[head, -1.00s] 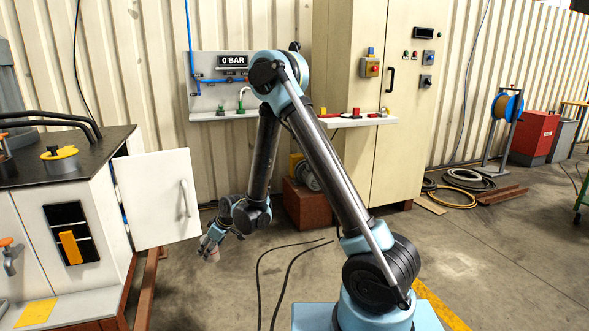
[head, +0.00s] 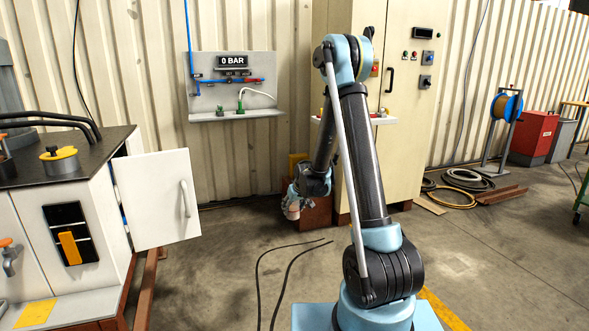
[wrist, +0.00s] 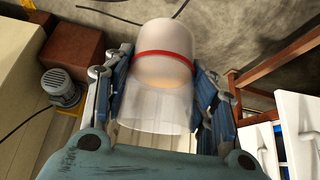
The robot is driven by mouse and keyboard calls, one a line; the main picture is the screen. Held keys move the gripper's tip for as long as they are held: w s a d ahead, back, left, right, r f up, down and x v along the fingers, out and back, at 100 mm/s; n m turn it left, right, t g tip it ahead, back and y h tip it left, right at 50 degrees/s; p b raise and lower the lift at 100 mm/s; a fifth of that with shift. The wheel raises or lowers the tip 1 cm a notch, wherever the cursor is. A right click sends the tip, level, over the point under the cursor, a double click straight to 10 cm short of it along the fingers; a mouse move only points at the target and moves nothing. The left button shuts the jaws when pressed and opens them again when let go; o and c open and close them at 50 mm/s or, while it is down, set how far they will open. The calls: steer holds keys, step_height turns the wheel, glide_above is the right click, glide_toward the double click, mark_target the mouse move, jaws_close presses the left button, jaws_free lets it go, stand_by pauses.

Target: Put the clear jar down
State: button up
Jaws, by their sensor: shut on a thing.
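The clear jar (wrist: 158,105) is between the fingers of my gripper (wrist: 160,95) in the wrist view. It has see-through walls, a red band around it and a pale rounded part beyond the band. Both fingers press on its sides, and it is held in the air. The jar is too small there to make out clearly.
A white shelf (head: 237,115) juts out below the 0 BAR panel (head: 232,75). A second shelf (head: 385,121) stands on the beige cabinet (head: 405,165), partly behind my arm. The white machine's door (head: 157,198) stands open at left.

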steer(key=w+d+r+m+h, duration=0.1)
steer(key=d+m, duration=0.1)
steer(key=d, duration=0.8)
steer(key=w+d+r+m+h, duration=0.1)
steer(key=w+d+r+m, duration=0.1)
steer(key=d, duration=0.8)
steer(key=shift+d+m+t+h, duration=0.4)
steer(key=shift+m, duration=0.1)
